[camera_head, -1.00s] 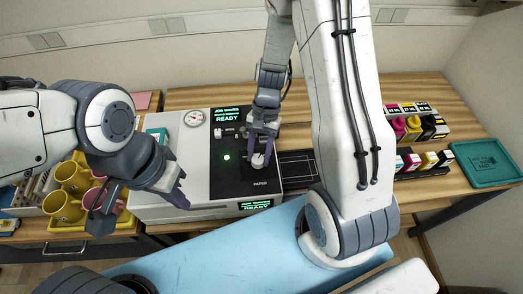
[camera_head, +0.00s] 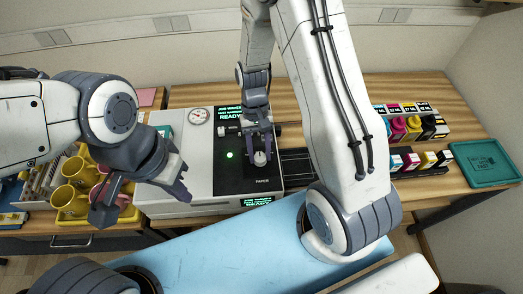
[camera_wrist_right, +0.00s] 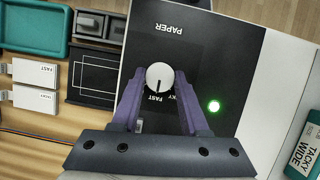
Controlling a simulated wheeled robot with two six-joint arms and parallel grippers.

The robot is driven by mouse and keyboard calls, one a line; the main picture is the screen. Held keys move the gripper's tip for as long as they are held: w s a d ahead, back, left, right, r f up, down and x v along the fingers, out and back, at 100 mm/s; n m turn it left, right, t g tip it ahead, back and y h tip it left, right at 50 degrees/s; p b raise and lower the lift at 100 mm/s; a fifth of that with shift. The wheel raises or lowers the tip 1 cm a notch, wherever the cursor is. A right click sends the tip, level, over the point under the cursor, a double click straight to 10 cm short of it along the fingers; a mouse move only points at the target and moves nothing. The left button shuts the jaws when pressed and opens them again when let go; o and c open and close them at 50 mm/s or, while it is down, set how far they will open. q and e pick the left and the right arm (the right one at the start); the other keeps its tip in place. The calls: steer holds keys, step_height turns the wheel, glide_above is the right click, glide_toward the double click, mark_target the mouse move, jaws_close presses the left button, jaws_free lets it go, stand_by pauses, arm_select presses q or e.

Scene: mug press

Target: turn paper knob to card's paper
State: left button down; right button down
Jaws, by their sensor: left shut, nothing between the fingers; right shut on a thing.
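The paper knob (camera_wrist_right: 159,76) is a round white dial on the black panel of the press (camera_head: 190,170), beside the word PAPER. In the right wrist view its dark pointer line points down, toward the printed FAST. Another label beside FAST is partly hidden by a finger. My right gripper (camera_head: 260,155) is shut on the knob, one finger on each side. The teal card (camera_wrist_right: 308,150) reads TACKY WIDE at the right edge of the right wrist view; it also shows in the head view (camera_head: 165,131). My left gripper (camera_head: 178,184) is shut and empty over the press's left side.
Yellow mugs (camera_head: 75,168) stand in a yellow tray at the left. Ink bottles (camera_head: 412,128) and a teal tray (camera_head: 485,163) are at the right. A green light (camera_wrist_right: 214,106) glows beside the knob. My right arm crosses the table's middle.

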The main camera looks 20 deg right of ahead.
steer(key=shift+s, duration=0.3)
steer(key=shift+c, duration=2.1)
jaws_free()
steer(key=shift+w, duration=0.1)
steer(key=shift+w+r, duration=0.15)
steer(key=b+v, duration=0.1)
steer(key=v, duration=0.9)
steer(key=shift+b, duration=0.4)
